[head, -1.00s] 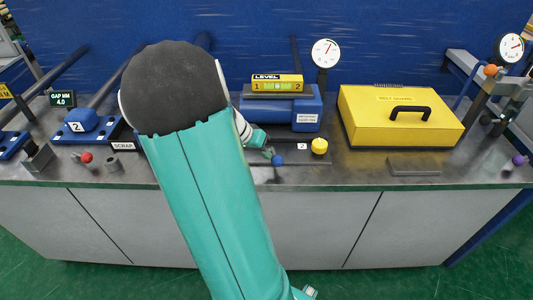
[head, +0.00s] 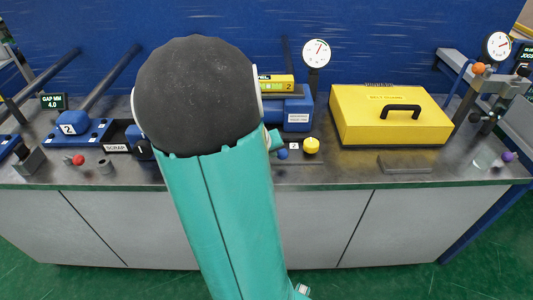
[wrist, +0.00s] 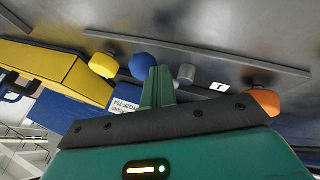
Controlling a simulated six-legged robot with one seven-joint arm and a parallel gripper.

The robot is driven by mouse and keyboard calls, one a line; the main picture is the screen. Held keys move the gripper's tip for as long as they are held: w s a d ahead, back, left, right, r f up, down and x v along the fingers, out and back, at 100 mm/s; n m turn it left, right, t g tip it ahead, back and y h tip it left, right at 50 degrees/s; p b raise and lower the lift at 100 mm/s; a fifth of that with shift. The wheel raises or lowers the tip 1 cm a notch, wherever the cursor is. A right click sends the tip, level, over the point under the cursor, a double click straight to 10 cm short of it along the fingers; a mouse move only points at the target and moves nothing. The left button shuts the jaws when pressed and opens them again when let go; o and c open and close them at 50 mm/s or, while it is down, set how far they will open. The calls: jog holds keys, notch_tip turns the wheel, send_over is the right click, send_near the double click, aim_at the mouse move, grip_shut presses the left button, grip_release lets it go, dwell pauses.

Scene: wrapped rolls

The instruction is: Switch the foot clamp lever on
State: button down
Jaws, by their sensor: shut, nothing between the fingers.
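No label in view names the foot clamp lever, and I cannot tell which control it is. On the bench's front plate (wrist: 210,58) in the wrist view are a yellow knob (wrist: 103,65), a blue ball knob (wrist: 143,65), a grey peg (wrist: 186,74) and an orange knob (wrist: 262,101). My gripper (wrist: 158,78) is shut and empty, its fingertips close to the blue knob and grey peg; I cannot tell if they touch. In the head view the blue knob (head: 282,154) and yellow knob (head: 311,146) show right of my arm, which hides most of the gripper and plate.
A yellow case (head: 390,125) with a black handle stands to the right. A blue block (head: 298,115) and a dial gauge (head: 317,53) stand behind the knobs. A red knob (head: 78,160) and blue clamp (head: 80,125) are left.

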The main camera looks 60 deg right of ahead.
jog(key=shift+s+d, duration=0.65)
jog(key=shift+s, duration=0.15)
dwell(0.4)
